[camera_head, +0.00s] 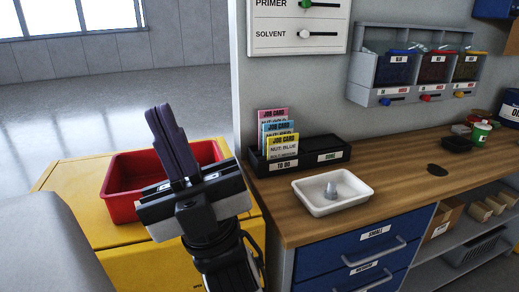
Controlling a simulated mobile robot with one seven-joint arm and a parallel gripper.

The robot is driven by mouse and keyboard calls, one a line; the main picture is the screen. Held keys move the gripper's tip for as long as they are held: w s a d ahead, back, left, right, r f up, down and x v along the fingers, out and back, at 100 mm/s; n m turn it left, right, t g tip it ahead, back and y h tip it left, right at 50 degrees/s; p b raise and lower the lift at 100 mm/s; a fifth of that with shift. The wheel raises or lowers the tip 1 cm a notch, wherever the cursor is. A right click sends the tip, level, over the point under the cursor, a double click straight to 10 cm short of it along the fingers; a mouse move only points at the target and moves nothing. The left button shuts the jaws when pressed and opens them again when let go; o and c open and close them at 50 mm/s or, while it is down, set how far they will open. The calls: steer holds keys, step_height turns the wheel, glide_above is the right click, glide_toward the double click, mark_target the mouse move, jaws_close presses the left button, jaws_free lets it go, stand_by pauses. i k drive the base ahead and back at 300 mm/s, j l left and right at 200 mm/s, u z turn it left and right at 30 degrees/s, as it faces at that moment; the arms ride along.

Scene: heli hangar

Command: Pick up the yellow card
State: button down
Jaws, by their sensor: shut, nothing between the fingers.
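The yellow card (282,147) stands upright in the left part of a black card holder (314,160) on the wooden bench. It is in front of a blue card (278,128) and a pink card (272,114). Its lower part is hidden by the holder's front wall, marked "TO DO" and "DONE". My gripper (160,112) is to the left of the holder, with its dark fingers pointing up. The fingers are together and empty, in front of a red bin, apart from the card.
The red bin (119,190) sits on a yellow cabinet (85,222) behind my gripper. A white tray (318,205) with a small grey part (331,191) stands on the bench (405,169) in front of the holder. Wall bins (415,75) hang at the right.

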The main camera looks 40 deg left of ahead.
mark_target(279, 147)
steer(key=u, duration=1.05)
